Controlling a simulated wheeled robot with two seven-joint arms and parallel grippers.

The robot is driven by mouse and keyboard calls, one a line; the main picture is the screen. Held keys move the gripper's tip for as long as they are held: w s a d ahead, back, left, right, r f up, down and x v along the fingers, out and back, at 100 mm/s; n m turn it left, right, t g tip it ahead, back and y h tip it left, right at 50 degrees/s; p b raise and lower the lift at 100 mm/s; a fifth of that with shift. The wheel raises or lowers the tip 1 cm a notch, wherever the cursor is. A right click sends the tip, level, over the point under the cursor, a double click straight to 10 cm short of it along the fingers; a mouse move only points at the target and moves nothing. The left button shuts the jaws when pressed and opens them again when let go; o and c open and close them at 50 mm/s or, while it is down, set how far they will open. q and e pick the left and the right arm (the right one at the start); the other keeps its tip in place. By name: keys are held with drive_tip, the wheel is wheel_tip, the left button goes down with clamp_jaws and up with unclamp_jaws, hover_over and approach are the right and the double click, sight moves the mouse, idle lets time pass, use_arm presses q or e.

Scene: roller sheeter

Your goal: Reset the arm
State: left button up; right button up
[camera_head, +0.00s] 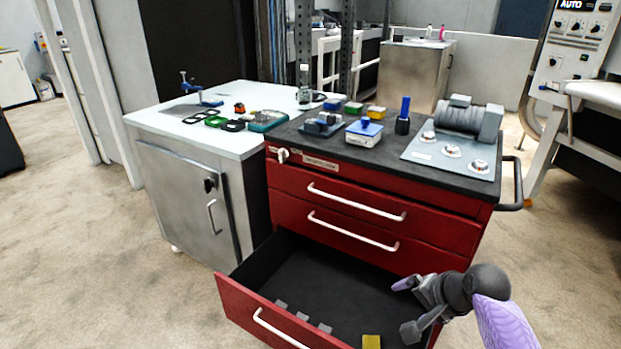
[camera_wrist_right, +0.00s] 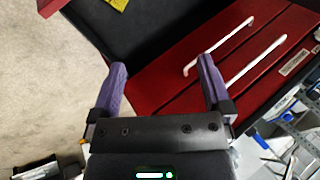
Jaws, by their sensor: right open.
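My right gripper (camera_head: 405,308) is open and empty. In the head view it is at the right side of the open bottom drawer (camera_head: 240,302) of the red tool cabinet (camera_head: 375,185). In the right wrist view its two purple fingers (camera_wrist_right: 162,85) are spread wide with nothing between them. The drawer fronts and white handles of the cabinet lie beyond the fingers there. My left gripper is not in view.
The open drawer juts forward and holds a yellow block (camera_head: 371,341) and several small grey pieces. A motor unit on a plate (camera_head: 455,150) and small items stand on the cabinet top. A steel cabinet (camera_head: 185,200) stands left. The floor in front is clear.

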drive_tip(key=w+d+r+n+t+h+b, duration=0.1)
drive_tip(key=w+d+r+n+t+h, duration=0.25)
drive_tip(key=r+n+t, duration=0.3)
drive_tip(key=w+d+r+n+t+h, duration=0.2)
drive_tip(key=w+d+r+n+t, duration=0.1)
drive_tip(key=w+r+n+t, duration=0.3)
drive_tip(key=s+f+g, duration=0.3)
drive_tip(key=s+f, duration=0.3)
drive_tip(key=f, duration=0.4)
drive_tip(key=s+a+f+m+g, duration=0.1)
drive_tip(key=s+f+g, duration=0.2)
drive_tip(key=s+f, duration=0.55)
drive_tip(key=s+f+g, duration=0.3)
drive_tip(key=s+f, duration=0.1)
drive_tip(key=f, duration=0.8)
drive_tip(key=s+a+f+g, duration=0.1)
drive_tip(key=s+f+g, duration=0.2)
drive_tip(key=s, duration=1)
drive_tip(key=s+a+f+g, duration=0.1)
drive_tip(key=s+f+g, duration=0.2)
drive_tip(key=s, duration=1)
drive_tip(key=s+a+f+g, duration=0.1)
drive_tip(key=s+f+g, duration=0.2)
drive_tip(key=s, duration=1.1)
wheel_tip(320, 180, down, 4)
drive_tip(key=shift+a+r+g+y, duration=0.1)
drive_tip(key=shift+a+g+y, duration=0.1)
drive_tip(key=shift+g+y, duration=0.15)
